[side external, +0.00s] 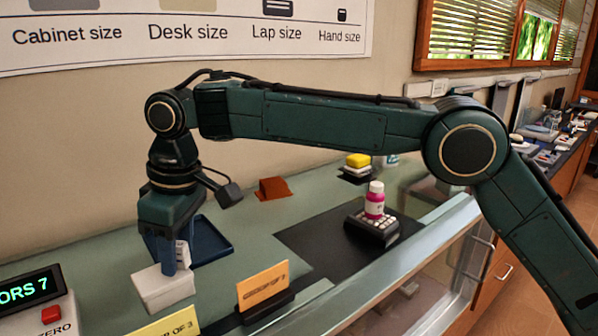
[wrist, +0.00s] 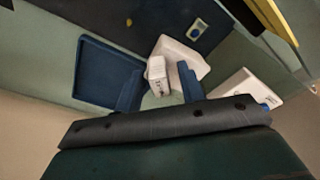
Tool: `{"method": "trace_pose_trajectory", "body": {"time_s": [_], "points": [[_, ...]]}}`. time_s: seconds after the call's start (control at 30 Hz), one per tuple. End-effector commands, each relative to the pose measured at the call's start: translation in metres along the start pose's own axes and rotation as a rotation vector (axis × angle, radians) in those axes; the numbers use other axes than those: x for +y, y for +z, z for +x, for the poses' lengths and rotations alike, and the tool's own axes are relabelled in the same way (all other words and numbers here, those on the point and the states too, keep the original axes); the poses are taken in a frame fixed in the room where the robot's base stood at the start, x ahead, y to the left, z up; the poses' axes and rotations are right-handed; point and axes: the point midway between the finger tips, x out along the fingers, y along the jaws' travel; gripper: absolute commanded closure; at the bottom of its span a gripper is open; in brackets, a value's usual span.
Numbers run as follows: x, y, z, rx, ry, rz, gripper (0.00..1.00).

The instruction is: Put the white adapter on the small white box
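The white adapter (wrist: 157,76) is a small upright block with dark markings. In the wrist view it sits between the two blue fingers of my gripper (wrist: 161,88), with a gap visible on the right finger's side. My gripper looks open around it. In the side view the adapter (side external: 183,255) shows beside a finger of my gripper (side external: 170,255), partly hidden. The small white box (side external: 162,290) lies just below, at the left front; it also shows in the wrist view (wrist: 190,58), behind the adapter and overlapping it. I cannot tell whether the adapter touches the box.
A blue tray (side external: 212,246) lies behind my gripper. An orange sign (side external: 263,287) and a yellow sign (side external: 172,326) stand at the front edge, with a display box (side external: 35,296) at the left.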

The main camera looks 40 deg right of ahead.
Motion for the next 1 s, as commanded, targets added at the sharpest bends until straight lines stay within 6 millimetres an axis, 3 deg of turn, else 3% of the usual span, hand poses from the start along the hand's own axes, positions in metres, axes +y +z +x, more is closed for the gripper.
{"method": "trace_pose_trajectory", "body": {"time_s": [0.37,0.6,1.0], "points": [[0.0,-0.001,-0.004,0.002,0.0,-0.001,0.61],[0.0,-0.001,-0.024,0.003,0.001,0.0,0.61],[0.0,-0.001,-0.037,0.001,-0.003,0.0,0.61]]}}
